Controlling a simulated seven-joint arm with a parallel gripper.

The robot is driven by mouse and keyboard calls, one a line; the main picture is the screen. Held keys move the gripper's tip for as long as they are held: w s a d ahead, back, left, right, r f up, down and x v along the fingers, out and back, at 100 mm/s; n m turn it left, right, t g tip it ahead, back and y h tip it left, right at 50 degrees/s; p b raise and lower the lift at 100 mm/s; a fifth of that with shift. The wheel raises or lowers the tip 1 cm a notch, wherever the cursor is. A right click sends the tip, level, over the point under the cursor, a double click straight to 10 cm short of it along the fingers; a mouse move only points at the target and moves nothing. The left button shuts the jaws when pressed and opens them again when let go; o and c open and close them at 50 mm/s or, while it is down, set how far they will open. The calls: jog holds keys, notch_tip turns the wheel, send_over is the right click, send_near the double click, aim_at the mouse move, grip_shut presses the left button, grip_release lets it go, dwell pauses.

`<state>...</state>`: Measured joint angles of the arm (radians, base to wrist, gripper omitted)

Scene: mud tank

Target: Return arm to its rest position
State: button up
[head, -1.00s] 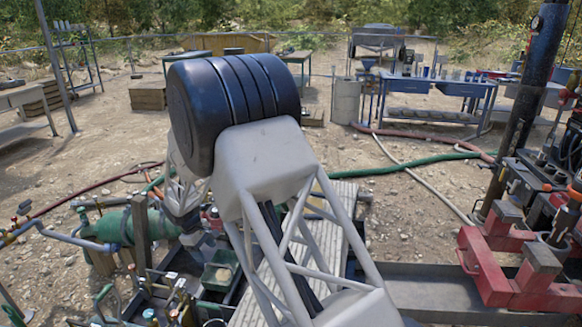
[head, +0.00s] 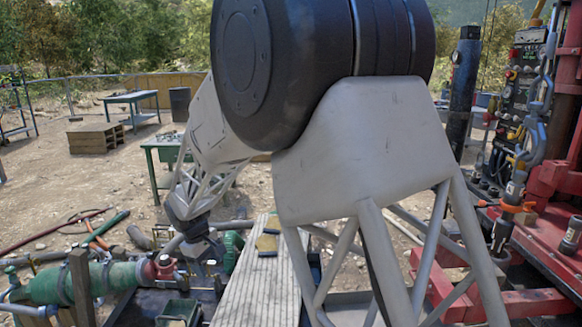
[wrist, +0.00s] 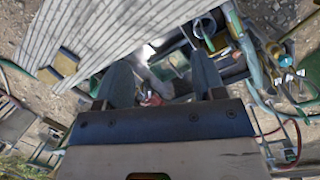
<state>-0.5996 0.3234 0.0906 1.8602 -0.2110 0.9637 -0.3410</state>
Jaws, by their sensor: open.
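My gripper (wrist: 161,76) is open in the wrist view, its two dark fingers spread with nothing between them. It points down over the work area beside the pale ribbed walkway (wrist: 100,28). A small dark green tray (wrist: 174,66) shows below and beyond the fingers. In the head view my forearm reaches down and left from the large black joint, and the fingers are too small and dark to make out against the clutter.
In the head view the walkway (head: 250,290) runs beneath my arm. A green tank (head: 95,282) with pipes lies at left, and the green tray (head: 180,312) is low. Red machinery (head: 545,230) stands close at right. A green table (head: 165,150) stands behind. Open dirt lies left.

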jog(key=s+d+r+m, duration=0.2)
jog(key=s+d+r, duration=0.3)
jog(key=d, duration=0.4)
jog(key=s+d+r+m+y, duration=0.15)
jog(key=s+d+r, duration=0.3)
jog(key=d, duration=0.45)
jog(key=s+d+r+m, duration=0.3)
jog(key=s+d+r, duration=0.15)
jog(key=d, duration=0.45)
jog(key=s+d+m+t, duration=0.1)
jog(key=s+d+m, duration=0.2)
jog(key=s+d, duration=0.4)
jog(key=s+d+m+t, duration=0.1)
jog(key=s+d+m, duration=0.2)
jog(key=s+d, duration=0.5)
jog(key=s, duration=0.7)
jog(key=shift+s+r+y, duration=0.25)
jog(key=shift+s+y, duration=0.1)
